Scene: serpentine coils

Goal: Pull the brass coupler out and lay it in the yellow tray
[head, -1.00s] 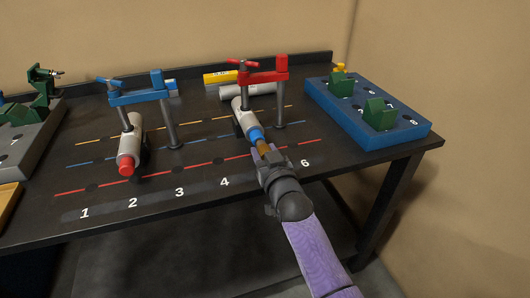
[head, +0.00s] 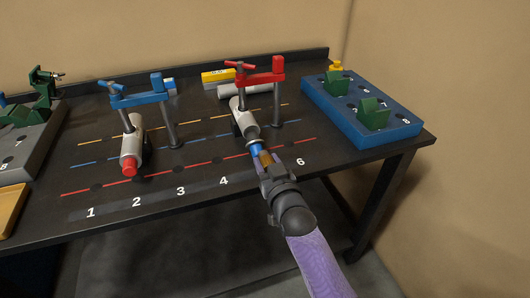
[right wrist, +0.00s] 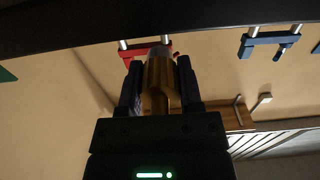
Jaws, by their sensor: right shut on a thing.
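The brass coupler (head: 265,158) is held between the fingers of my right gripper (head: 268,165). In the right wrist view, the brass coupler (right wrist: 158,78) stands between the two dark fingers. A blue section (head: 255,148) is in line with its far end, close to the mouth of the grey cylinder (head: 240,113) under the red clamp (head: 255,75). I cannot tell whether any of it is still inside the cylinder. A corner of the yellow tray (head: 10,208) shows at the left edge. My left gripper is not in view.
A second cylinder with a red end (head: 129,170) lies under the blue clamp (head: 140,98). A blue block with green holders (head: 345,120) stands at the right, a grey one (head: 35,150) at the left. The numbered front strip is mostly clear.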

